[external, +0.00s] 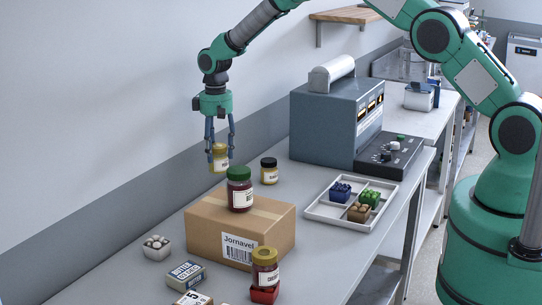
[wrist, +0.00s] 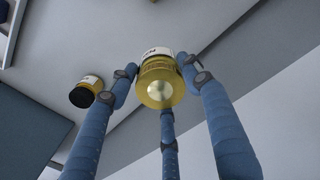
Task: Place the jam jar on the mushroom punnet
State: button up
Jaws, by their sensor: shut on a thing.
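My gripper (external: 219,150) is shut on a yellow jar (external: 219,164) with a gold lid and holds it in the air behind the cardboard box. In the wrist view its gold lid (wrist: 160,90) and part of a white label show between the fingers (wrist: 157,70). The mushroom punnet (external: 157,253), a small pale tub of white mushrooms, stands on the bench left of the box. Two dark red jars look like jam: a green-lidded jar (external: 240,192) on the box and a gold-lidded jar (external: 265,272) on a red block. I cannot read the labels.
The cardboard box (external: 205,230) stands on the bench. A black-lidded yellow jar (external: 269,174) stands behind it and shows in the wrist view (wrist: 90,87). A white tray (external: 325,212) with small punnets sits right, before a blue-grey machine (external: 325,125).

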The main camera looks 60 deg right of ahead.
jog(key=a+r+n+b, duration=0.1)
jog(key=a+r+b, duration=0.15)
jog(key=a, duration=1.35)
notch_tip(320, 180, up, 2)
jog(key=n+b, duration=0.2)
jog(key=b, duration=0.1)
send_over(156, 241)
notch_tip(156, 241, down, 6)
jog(key=shift+f, duration=0.15)
jog(key=shift+f, duration=0.1)
jog(key=shift+f, duration=1.75)
jog(key=shift+f, duration=0.15)
